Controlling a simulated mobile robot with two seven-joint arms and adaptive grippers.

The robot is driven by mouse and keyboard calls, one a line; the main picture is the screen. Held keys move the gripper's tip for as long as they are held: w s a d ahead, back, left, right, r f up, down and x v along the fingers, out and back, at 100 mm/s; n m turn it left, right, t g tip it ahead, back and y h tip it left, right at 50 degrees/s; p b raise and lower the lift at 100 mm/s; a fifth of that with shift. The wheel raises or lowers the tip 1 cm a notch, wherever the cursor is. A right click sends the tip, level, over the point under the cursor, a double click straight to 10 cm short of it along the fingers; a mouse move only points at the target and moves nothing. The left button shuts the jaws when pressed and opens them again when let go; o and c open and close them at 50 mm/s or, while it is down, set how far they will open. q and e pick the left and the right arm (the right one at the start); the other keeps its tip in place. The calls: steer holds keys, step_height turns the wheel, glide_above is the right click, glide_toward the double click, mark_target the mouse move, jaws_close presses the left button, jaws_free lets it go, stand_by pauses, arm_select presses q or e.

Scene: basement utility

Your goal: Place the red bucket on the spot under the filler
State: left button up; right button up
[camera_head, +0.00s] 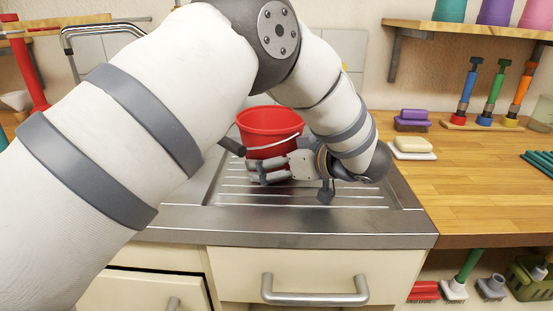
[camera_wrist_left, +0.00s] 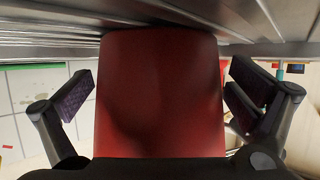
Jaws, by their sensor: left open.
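The red bucket (camera_head: 268,125) stands upright on the ribbed metal drainboard (camera_head: 300,215) of the sink unit, its pale handle hanging across its front. My left gripper (camera_head: 280,172) is low in front of the bucket, close to the drainboard. In the left wrist view the red bucket (camera_wrist_left: 160,95) fills the middle between the two spread, dark fingers; I cannot tell whether they touch it. A bent metal tube (camera_head: 95,28) stands at the upper left; I cannot tell whether it is the filler. The spot under it is hidden behind my left arm. My right gripper is out of view.
On the wooden counter (camera_head: 480,190) at right, a cream soap bar (camera_head: 412,145) and a purple block (camera_head: 412,118) sit near the drainboard. A rack of coloured tools (camera_head: 488,121) stands behind. A drawer handle (camera_head: 315,293) projects below the drainboard edge.

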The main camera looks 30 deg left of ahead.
arm_select(q)
steer(key=shift+d+r, duration=0.25)
steer(key=shift+r, duration=0.05)
steer(key=v, duration=1.1)
steer(key=shift+s+d, duration=0.1)
steer(key=shift+d, duration=0.15)
